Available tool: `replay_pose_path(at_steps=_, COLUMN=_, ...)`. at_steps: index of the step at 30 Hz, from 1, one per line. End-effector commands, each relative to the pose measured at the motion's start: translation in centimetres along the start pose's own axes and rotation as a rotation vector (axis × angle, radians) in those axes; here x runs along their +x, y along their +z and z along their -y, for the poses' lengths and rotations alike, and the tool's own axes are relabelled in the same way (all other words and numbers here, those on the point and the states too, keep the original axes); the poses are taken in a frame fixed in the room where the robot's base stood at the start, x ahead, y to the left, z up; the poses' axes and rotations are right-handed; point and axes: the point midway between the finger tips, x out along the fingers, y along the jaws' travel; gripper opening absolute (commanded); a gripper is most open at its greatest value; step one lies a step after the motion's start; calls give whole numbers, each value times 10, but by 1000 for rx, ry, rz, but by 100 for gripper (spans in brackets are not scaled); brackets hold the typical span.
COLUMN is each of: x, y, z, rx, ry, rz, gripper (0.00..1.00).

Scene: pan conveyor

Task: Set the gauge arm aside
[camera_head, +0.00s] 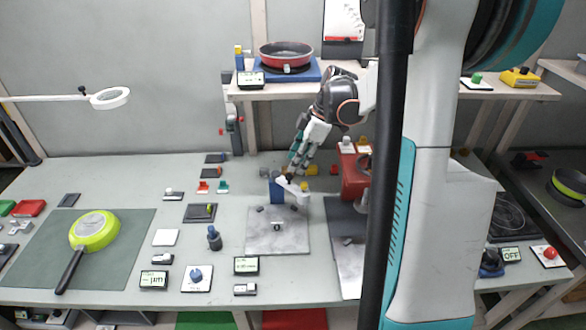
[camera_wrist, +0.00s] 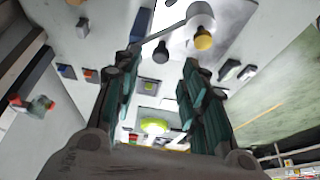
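The gauge arm (camera_head: 293,189) is a short pale arm at a blue upright block (camera_head: 275,187), over the back of a grey stone-like plate (camera_head: 262,234). In the wrist view the gauge arm (camera_wrist: 178,27) shows as a thin bar with a round white end, beyond my fingertips. My gripper (camera_head: 291,172) points down just behind and above it. In the wrist view my gripper (camera_wrist: 163,62) is open, with nothing held between the fingers. The bar's lower end appears close to the left finger; I cannot tell whether they touch.
A red machine (camera_head: 353,172) stands right of the plate. Small blocks (camera_head: 311,170) lie behind the gauge. A green pan (camera_head: 95,230) rests on a mat at left. Small displays (camera_head: 246,265) and a dark-blue knobbed piece (camera_head: 214,238) sit nearby. A shelf (camera_head: 300,94) holds a red pan (camera_head: 286,54).

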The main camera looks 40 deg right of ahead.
Motion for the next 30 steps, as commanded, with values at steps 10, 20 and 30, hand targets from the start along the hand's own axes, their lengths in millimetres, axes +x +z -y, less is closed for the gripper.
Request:
replay_pose_path(at_steps=10, x=-59, y=0, z=0, rx=1, ry=0, rz=0, gripper=39)
replay_pose_path(at_steps=20, x=-69, y=0, z=0, rx=0, ry=-1, rz=0, gripper=39)
replay_pose_path(at_steps=30, x=-42, y=-12, z=12, rx=-64, ry=-32, rz=91, gripper=0)
